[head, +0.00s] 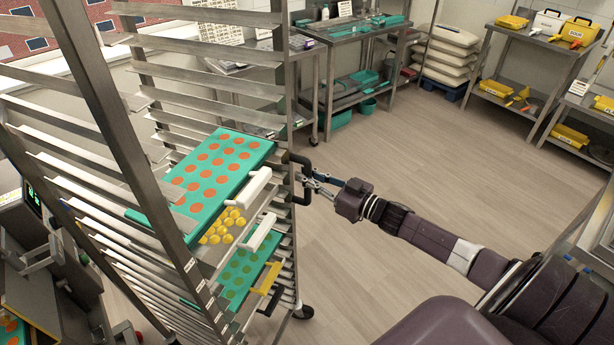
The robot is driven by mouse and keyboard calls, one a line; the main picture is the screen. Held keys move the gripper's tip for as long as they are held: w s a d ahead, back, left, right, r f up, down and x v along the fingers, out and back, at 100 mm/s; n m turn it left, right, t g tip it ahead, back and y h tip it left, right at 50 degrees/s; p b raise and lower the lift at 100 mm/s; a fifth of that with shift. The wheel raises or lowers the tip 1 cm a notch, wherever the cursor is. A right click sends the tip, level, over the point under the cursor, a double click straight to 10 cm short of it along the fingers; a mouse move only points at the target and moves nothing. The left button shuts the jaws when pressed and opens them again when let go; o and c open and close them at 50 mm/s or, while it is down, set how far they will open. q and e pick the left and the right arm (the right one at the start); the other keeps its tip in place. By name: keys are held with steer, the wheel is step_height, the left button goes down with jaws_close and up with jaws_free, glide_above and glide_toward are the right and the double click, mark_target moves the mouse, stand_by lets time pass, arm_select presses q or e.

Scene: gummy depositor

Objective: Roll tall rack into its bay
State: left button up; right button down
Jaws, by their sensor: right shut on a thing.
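The tall rack (279,80) is a steel frame with many side rails, filling the left half of the head view. It holds a teal tray with orange gummies (219,172), a tray of yellow pieces (224,228) and a teal tray with green gummies (240,275). A black handle (301,178) sticks out from its right post. My right gripper (312,180) is shut on this handle, with its arm coming in from the right. A caster (304,312) shows at the rack's foot. My left gripper is not in view. The bay cannot be made out.
A steel table (350,32) with teal items stands behind the rack. Stacked sacks (447,55) are at the back, and a shelf with yellow bins (513,23) is at the back right. A machine (40,260) stands close on the left. The floor (420,150) right of the rack is clear.

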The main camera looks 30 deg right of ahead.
steer(key=shift+w+d+r+h, duration=0.2)
steer(key=shift+d+h, duration=0.1)
steer(key=shift+d, duration=0.2)
steer(key=d+m+t+h+b, duration=0.1)
steer(key=d+m+h, duration=0.6)
steer(key=d, duration=1.4)
steer(key=s+d+m+g+h, duration=0.2)
steer(key=s+d+h, duration=0.25)
steer(key=d, duration=0.45)
steer(key=s+d+m+g+h, duration=0.1)
steer(key=s+d+m+h, duration=0.3)
steer(key=d, duration=0.5)
steer(key=s+d+m+g+h, duration=0.2)
steer(key=s+d+g+h, duration=0.15)
steer(key=s+d, duration=0.35)
steer(key=s+d+m+g+h, duration=0.25)
steer(key=s+d+g, duration=0.2)
steer(key=s, duration=0.55)
steer(key=s+d+m+g+h+b, duration=0.1)
steer(key=s+m+g, duration=0.5)
steer(key=s, duration=1.6)
steer(key=d+g+h, duration=0.1)
steer(key=g, duration=0.2)
steer(key=shift+s+d+f+b, duration=0.15)
steer(key=shift+s+d+b, duration=0.15)
steer(key=shift+s, duration=0.05)
